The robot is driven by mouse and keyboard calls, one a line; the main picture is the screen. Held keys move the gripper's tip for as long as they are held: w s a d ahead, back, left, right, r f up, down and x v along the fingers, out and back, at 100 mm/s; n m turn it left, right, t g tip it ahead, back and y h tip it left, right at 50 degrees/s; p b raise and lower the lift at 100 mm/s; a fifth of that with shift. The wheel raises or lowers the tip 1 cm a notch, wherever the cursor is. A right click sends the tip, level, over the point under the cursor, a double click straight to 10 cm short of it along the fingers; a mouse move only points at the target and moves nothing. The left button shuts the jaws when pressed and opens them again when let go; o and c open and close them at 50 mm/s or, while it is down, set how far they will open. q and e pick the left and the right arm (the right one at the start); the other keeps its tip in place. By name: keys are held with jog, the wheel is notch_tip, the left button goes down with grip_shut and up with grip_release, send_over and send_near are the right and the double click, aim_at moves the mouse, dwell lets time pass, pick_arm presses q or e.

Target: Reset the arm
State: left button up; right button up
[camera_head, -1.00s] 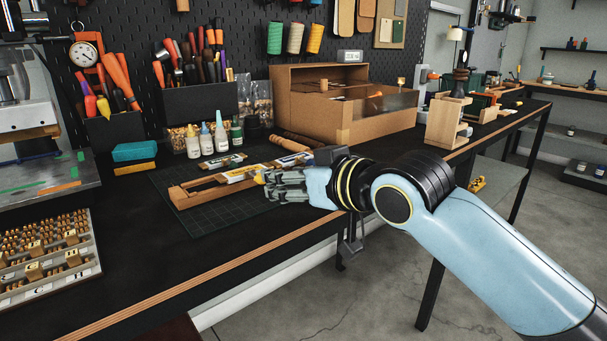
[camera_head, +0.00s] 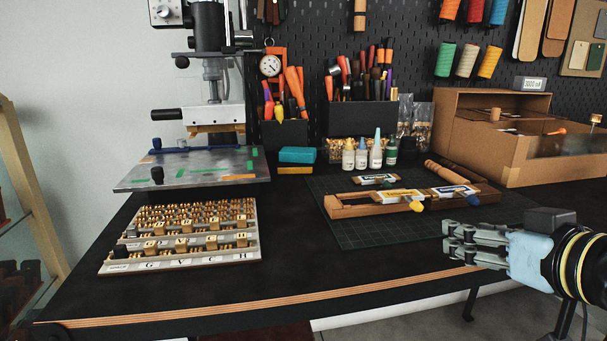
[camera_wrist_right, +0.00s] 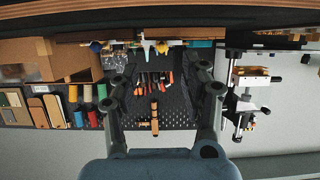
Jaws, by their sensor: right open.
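My right gripper (camera_head: 460,242) is at the right of the head view, over the front part of the workbench (camera_head: 230,295). Its arm comes in from the right edge. Its jaws are apart and nothing is between them. In the right wrist view the two fingers (camera_wrist_right: 165,88) stand wide apart, with the pegboard and its tools beyond them. My left gripper is not in view.
The stamping press (camera_head: 212,120) stands at the back left, with a rack of metal letter types (camera_head: 190,235) before it. Small bottles (camera_head: 362,155) and tool bins (camera_head: 360,118) line the back. A cardboard box (camera_head: 480,140) is at the right. The bench's front strip is clear.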

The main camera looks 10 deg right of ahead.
jog(key=s+f+g+h, duration=0.1)
jog(key=s+f+g, duration=0.5)
jog(key=s, duration=0.5)
jog(key=s+f+g+h, duration=0.1)
jog(key=s+f+g, duration=0.4)
jog(key=s+f, duration=0.5)
jog(key=s+d+f, duration=0.1)
jog(key=s+f, duration=0.1)
jog(key=f, duration=1)
jog(key=s+d+f, duration=0.1)
jog(key=s+f, duration=0.1)
jog(key=f, duration=1.1)
jog(key=s+d+f+g, duration=0.1)
jog(key=s+f+g, duration=0.1)
jog(key=s+f, duration=1.2)
jog(key=s, duration=0.3)
jog(key=shift+s+f+m, duration=0.15)
jog(key=shift+f+m, duration=0.15)
jog(key=shift+f, duration=0.1)
